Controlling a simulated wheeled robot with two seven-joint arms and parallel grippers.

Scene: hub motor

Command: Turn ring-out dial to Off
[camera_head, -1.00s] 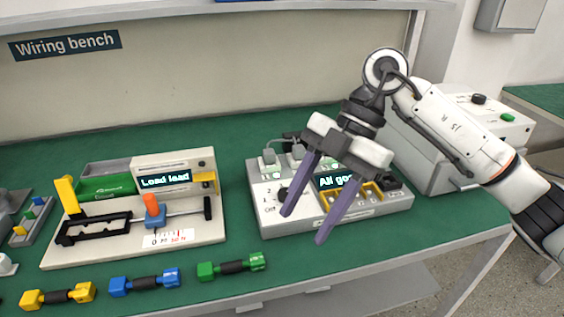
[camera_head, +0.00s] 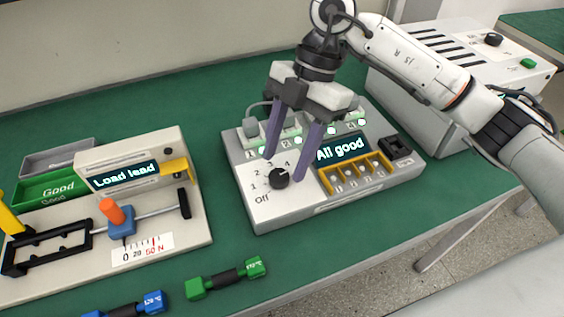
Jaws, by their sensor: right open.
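The ring-out box (camera_head: 275,208) is a light grey unit on the green bench, right of centre. Its black dial (camera_head: 278,179) sits on the left part of the top face, with numbers around it and "Off" printed at its lower left. I cannot tell for sure which mark the dial points to. The box's display (camera_head: 343,149) reads "All good". My right gripper (camera_head: 285,167) is open, its two purple fingers pointing down over the box, near the dial on its far side and right. The fingers seem apart from the dial. My left gripper is not in view.
A load tester (camera_head: 190,226) with a "Load lead" display stands at left. Green (camera_head: 226,277) and blue (camera_head: 124,308) connector leads lie at the front. A large grey box (camera_head: 455,45) stands behind at right. Bare bench lies between tester and ring-out box.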

